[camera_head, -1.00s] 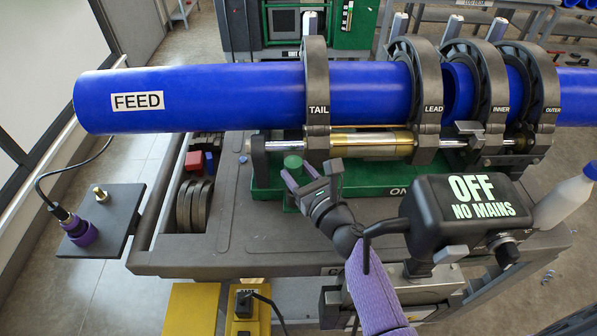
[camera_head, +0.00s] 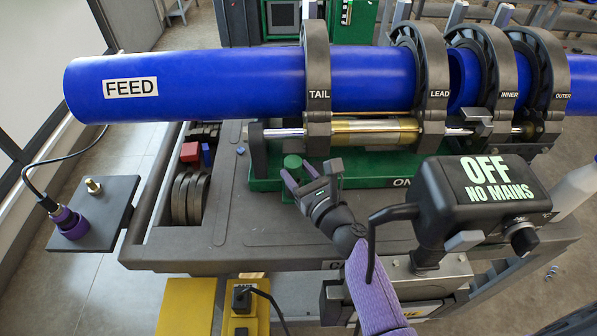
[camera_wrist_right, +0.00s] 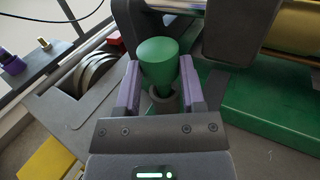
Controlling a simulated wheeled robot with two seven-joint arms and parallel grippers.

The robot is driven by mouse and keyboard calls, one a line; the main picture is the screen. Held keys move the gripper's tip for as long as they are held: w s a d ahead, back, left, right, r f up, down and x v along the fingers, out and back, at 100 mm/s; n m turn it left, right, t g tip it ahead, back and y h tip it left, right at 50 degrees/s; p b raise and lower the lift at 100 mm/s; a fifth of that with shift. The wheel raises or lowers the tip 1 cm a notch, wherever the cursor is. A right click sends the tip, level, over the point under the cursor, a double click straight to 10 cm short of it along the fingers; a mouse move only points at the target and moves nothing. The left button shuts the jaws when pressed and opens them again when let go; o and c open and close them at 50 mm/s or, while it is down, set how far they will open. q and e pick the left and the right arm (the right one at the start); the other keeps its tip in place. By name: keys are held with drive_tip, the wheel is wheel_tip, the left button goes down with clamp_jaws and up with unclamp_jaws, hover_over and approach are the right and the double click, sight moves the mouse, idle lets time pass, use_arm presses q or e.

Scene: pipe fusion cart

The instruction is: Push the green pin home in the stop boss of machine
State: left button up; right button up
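The green pin (camera_head: 292,161) stands upright at the front left of the machine's green base (camera_head: 360,176), below the TAIL clamp. In the right wrist view, its round green head (camera_wrist_right: 158,62) rises above a dark grey collar (camera_wrist_right: 166,101). My right gripper (camera_head: 295,173) reaches it from the front. Its two purple fingers (camera_wrist_right: 160,88) stand on either side of the pin, spread apart. Any contact between fingers and pin is hard to make out. How deep the pin sits is partly hidden by its head. My left gripper is not in view.
A blue FEED pipe (camera_head: 200,85) runs through the dark clamps above the pin. A black OFF / NO MAINS box (camera_head: 430,205) stands right of my right forearm. Dark discs (camera_head: 190,198) and a red block (camera_head: 190,152) lie left. The cart top (camera_head: 235,235) in front is clear.

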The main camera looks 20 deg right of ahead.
drive_tip(key=o, duration=0.5)
drive_tip(key=shift+s+d, duration=0.1)
drive_tip(key=shift+s, duration=0.25)
drive_tip(key=v, duration=0.9)
drive_tip(key=shift+s, duration=0.15)
